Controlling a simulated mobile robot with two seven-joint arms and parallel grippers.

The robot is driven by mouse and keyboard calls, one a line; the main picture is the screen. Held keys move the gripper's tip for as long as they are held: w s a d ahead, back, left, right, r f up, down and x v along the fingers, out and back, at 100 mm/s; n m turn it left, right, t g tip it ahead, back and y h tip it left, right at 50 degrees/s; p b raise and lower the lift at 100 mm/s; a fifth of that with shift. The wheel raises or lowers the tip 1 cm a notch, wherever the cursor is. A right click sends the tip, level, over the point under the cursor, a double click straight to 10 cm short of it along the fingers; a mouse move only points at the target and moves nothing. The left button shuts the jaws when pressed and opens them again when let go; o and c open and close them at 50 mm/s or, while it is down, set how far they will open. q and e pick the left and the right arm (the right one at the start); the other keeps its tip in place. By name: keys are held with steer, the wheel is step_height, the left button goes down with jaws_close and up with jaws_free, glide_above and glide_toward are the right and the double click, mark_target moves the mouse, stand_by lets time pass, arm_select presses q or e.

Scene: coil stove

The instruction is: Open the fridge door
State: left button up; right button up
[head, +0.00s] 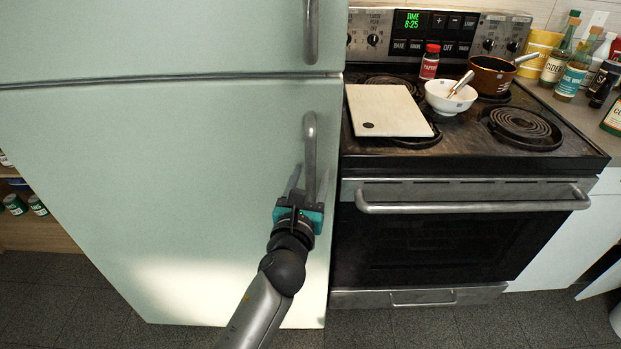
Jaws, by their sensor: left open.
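The pale green fridge has a lower door (180,180) and an upper door (160,40), with a dark seam between them. Both look closed. The lower door's grey vertical handle (310,135) is near its right edge, and the upper door's handle (311,30) is above it. My left gripper (309,177) is open at the lower part of the lower handle. Its fingers appear to lie on either side of the handle; I cannot tell whether they touch it. The handle's lower end is hidden by the gripper. My right gripper is not in view.
Right of the fridge stands a coil stove with an oven handle (470,207). On it are a cutting board (387,108), a white bowl (440,98), a red-capped jar (430,63) and a brown pot (490,77). Bottles crowd the right counter. Dark floor tiles lie in front.

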arm_select(q)
steer(key=shift+c, duration=0.4)
jaws_close()
stand_by(1.0)
